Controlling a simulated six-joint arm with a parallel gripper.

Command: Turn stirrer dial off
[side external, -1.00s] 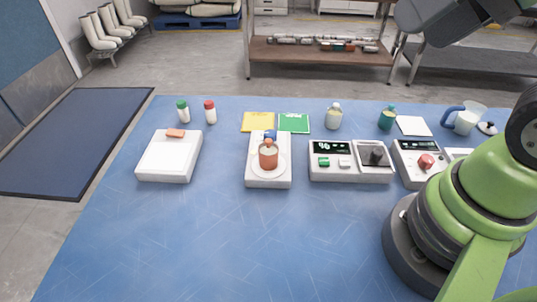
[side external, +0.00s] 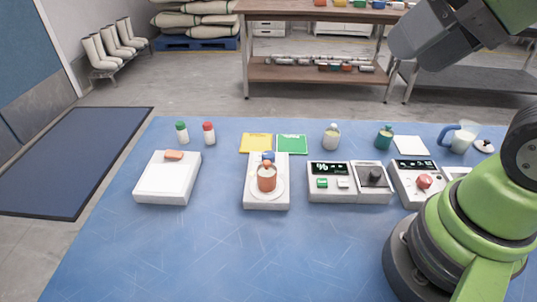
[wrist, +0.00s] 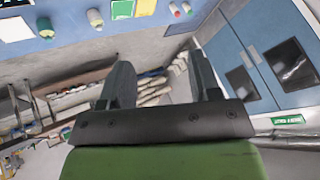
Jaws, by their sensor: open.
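A white unit (side external: 335,196) with a black display (side external: 333,168), a green button, a white button and a dark knob (side external: 375,177) stands right of centre on the blue table. To its right, another white unit (side external: 410,195) has a display and a red dial (side external: 424,181). A third white unit (side external: 252,200) carries an orange cup (side external: 267,178) on a round plate, with a blue part behind it. I cannot tell which is the stirrer. My gripper (wrist: 160,62) is open and empty in the wrist view, well away from these units. In the side view, its fingertips are not visible.
A flat white box (side external: 165,183) stands at the left. Shakers, yellow and green packets, bottles and a blue-handled jug (side external: 461,137) line the back edge. The table (side external: 220,255) is bare at the front. A shelf rack (side external: 310,72) stands behind.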

